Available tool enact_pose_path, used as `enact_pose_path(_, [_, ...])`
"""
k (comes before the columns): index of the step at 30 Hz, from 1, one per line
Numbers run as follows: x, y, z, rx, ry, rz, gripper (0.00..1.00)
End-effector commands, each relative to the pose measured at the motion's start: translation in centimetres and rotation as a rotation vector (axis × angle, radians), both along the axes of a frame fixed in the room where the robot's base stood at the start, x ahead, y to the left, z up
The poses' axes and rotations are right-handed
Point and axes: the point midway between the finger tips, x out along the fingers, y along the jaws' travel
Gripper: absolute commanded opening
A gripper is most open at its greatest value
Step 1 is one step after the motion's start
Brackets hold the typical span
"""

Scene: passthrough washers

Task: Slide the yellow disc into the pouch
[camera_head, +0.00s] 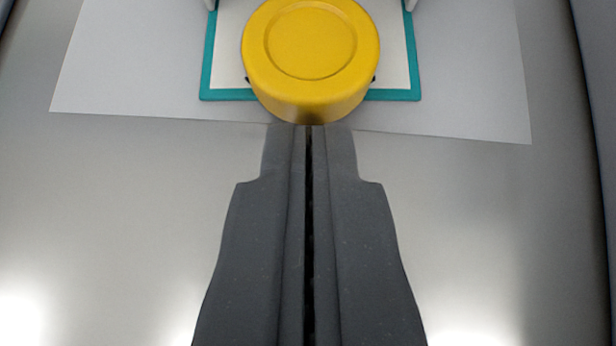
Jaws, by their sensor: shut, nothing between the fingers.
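The yellow disc (310,50) is a thick round piece with a shallow recessed circle on top. It lies at the top middle of the view, over the front part of a white panel with a teal border (385,95). My gripper (309,128) is shut and empty, its dark fingers pressed together. The fingertips are right at the disc's near edge; I cannot tell whether they touch it. No pouch can be clearly made out; the area beyond the disc is cut off by the top of the frame.
A white sheet (120,70) lies under the teal-bordered panel on a shiny grey metal surface (130,220). White parts show at the top edge on both sides of the disc. Dark walls stand at the far right and left edges. The metal on both sides of my gripper is clear.

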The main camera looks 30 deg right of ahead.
Motion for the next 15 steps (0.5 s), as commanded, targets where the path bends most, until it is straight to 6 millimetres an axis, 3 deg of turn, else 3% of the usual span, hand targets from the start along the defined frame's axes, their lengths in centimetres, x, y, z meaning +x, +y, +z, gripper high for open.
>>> enact_pose_path(15, [1.9,-1.0,0.1,-0.003,-0.004,-0.001,0.0])
